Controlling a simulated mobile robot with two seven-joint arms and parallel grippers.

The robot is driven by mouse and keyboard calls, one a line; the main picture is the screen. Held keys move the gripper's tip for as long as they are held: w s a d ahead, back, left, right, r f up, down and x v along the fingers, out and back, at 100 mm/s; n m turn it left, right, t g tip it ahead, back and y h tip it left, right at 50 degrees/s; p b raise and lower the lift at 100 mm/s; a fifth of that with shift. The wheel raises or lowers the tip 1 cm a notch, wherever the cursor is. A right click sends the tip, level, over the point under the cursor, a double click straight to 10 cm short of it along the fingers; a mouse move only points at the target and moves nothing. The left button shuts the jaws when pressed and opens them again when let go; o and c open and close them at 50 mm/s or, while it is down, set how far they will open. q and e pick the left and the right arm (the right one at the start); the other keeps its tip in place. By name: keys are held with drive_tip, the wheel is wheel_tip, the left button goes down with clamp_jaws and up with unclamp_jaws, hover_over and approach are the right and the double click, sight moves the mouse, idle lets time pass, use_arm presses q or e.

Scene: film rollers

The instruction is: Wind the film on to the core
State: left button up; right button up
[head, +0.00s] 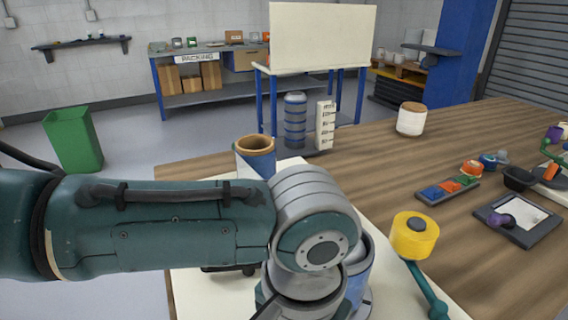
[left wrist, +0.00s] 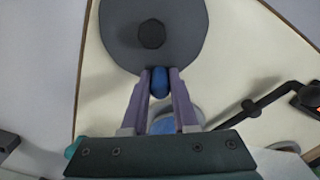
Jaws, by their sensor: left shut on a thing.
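In the left wrist view my left gripper (left wrist: 160,76) has its two purple fingers shut on a blue knob (left wrist: 159,88) at the edge of a dark grey disc (left wrist: 135,45) with a dark hexagonal hub. In the head view my left arm covers the middle, hiding the gripper and the knob. A brown core (head: 255,143) with blue film (head: 259,163) around it stands upright just behind my arm. A blue, shiny cylinder (head: 357,278) is partly visible beside my wrist; most of it is hidden. My right gripper is not in view.
A pale board (head: 215,295) lies under the work on the wooden table (head: 370,152). A black bar (left wrist: 272,97) is right of the disc.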

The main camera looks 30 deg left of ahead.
use_arm(q)
drive_tip(key=shift+a, duration=0.1)
drive_tip(key=shift+a+r+p, duration=0.1)
drive_tip(key=shift+a+p, duration=0.35)
drive_tip(key=shift+p, duration=0.1)
drive_tip(key=shift+s+a, duration=0.1)
drive_tip(key=shift+a, duration=0.55)
drive_tip(key=o, duration=1.6)
drive_tip(key=shift+d, duration=0.15)
wheel_tip(320, 180, up, 7)
drive_tip(key=p, duration=0.8)
